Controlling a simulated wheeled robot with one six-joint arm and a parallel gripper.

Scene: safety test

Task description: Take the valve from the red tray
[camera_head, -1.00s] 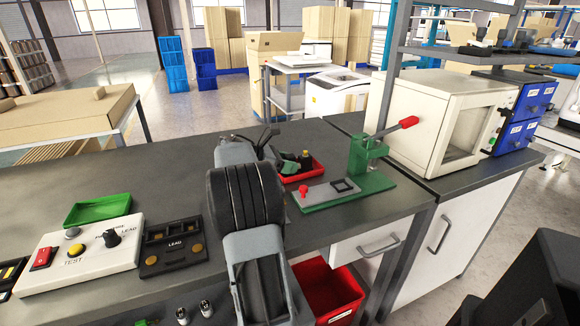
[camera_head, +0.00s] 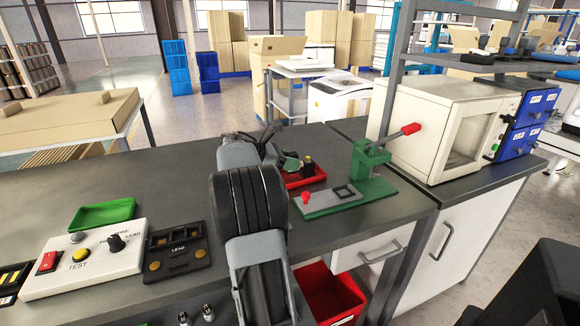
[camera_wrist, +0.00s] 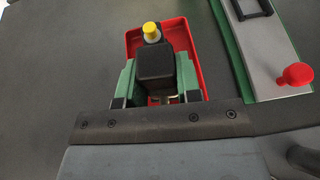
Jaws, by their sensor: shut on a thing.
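The valve (camera_wrist: 155,66) has a black block body and a yellow knob (camera_wrist: 152,31) in the wrist view. It also shows in the head view (camera_head: 308,166), beside my gripper's tip. My gripper (camera_wrist: 157,84) is shut on the valve, with a green finger pad on each side of the black body. In the head view my gripper (camera_head: 291,163) is at the red tray, partly hidden by my arm. The red tray (camera_wrist: 186,38) lies beneath and around the valve; its rim also shows in the head view (camera_head: 318,178). I cannot tell whether the valve touches the tray floor.
A green press (camera_head: 371,178) with a grey plate and red knobs stands right of the tray. A green tray (camera_head: 102,214), a white test box (camera_head: 84,268) and a black lead box (camera_head: 176,252) are on the left. A red bin (camera_head: 330,293) is below the bench edge.

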